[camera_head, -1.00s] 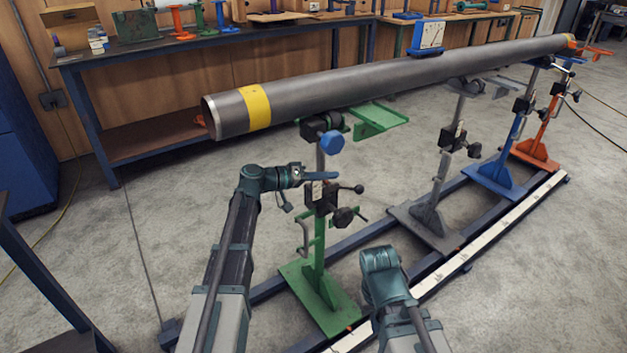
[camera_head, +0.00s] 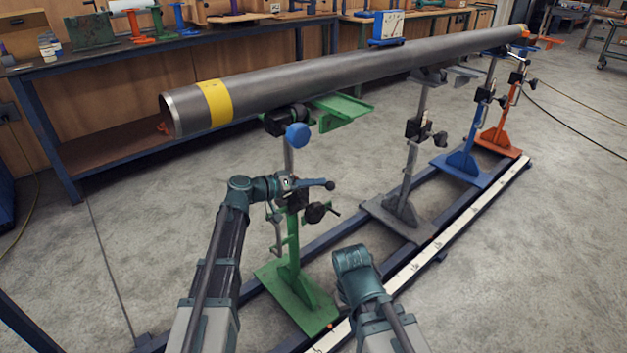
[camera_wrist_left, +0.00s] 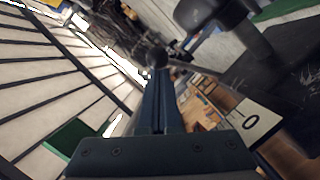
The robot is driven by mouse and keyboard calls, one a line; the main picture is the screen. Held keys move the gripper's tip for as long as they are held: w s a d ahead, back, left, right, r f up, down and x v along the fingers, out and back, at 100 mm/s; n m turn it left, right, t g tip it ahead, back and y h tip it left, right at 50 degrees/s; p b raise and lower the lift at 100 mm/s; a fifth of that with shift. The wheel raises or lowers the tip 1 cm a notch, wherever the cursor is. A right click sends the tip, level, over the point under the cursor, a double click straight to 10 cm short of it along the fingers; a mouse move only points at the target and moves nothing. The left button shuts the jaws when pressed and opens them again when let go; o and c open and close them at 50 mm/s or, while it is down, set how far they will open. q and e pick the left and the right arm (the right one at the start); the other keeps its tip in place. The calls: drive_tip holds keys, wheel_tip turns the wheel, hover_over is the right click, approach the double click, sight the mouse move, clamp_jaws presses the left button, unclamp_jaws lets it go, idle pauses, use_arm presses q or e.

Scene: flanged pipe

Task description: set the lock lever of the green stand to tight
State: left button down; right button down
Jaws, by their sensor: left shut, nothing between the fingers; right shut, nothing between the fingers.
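The green stand (camera_head: 296,298) stands under the near end of the pipe, with a dark clamp block on its post. Its lock lever ends in a black ball (camera_head: 330,186); the ball also shows just beyond my fingertips in the wrist view (camera_wrist_left: 157,57). The rest of the lever is largely hidden behind my fingers in the head view. My left gripper (camera_head: 322,182) is shut and empty, its fingers pointing along the lever; I cannot tell whether they touch it. My right gripper (camera_head: 352,262) is low, right of the green stand; its fingertips do not show clearly.
The grey pipe (camera_head: 330,76) with a yellow band lies across the stands. A blue knob (camera_head: 298,135) is above the clamp, another black knob (camera_head: 314,213) below the lever. Grey, blue and orange stands follow along the rail. Open floor lies at the right.

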use_arm(q)
drive_tip(key=f, duration=0.1)
drive_tip(key=s+d+f+m+b, duration=0.1)
drive_tip(key=f, duration=0.1)
drive_tip(key=shift+s+y+b, duration=0.15)
drive_tip(key=shift+y+b, duration=0.15)
drive_tip(key=shift+d+f, duration=0.15)
drive_tip(key=shift+s, duration=0.15)
drive_tip(key=p+v, duration=0.3)
drive_tip(key=v, duration=1)
drive_tip(key=shift+s+a, duration=0.2)
drive_tip(key=shift+a, duration=0.1)
